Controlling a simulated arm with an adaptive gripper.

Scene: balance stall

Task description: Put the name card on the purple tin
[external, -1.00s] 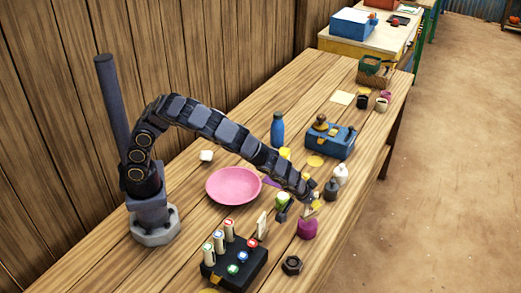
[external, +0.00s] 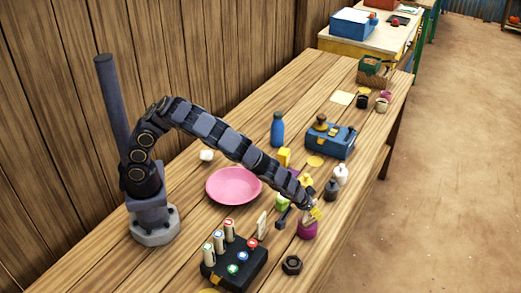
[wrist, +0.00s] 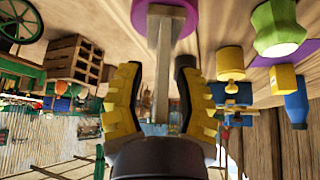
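The purple tin (external: 308,231) stands on the bench at the right front, and its rim shows at the top of the wrist view (wrist: 196,9). My gripper (external: 299,217) is low, just above and beside the tin. Its yellow-padded fingers are spread in the wrist view (wrist: 163,95). A pale, narrow T-shaped piece (wrist: 160,60) shows between them, its broad end toward the tin, with gaps on both sides. I cannot tell whether it is the name card or whether it touches the tin. A cream upright card-like piece (external: 262,225) stands left of my gripper.
A black block with coloured pegs (external: 234,265) and a dark nut (external: 291,265) lie in front. A pink plate (external: 233,186) is to the left. Dark and white bottles (external: 340,174), a green pot (wrist: 277,27) and a blue balance (external: 331,141) stand behind.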

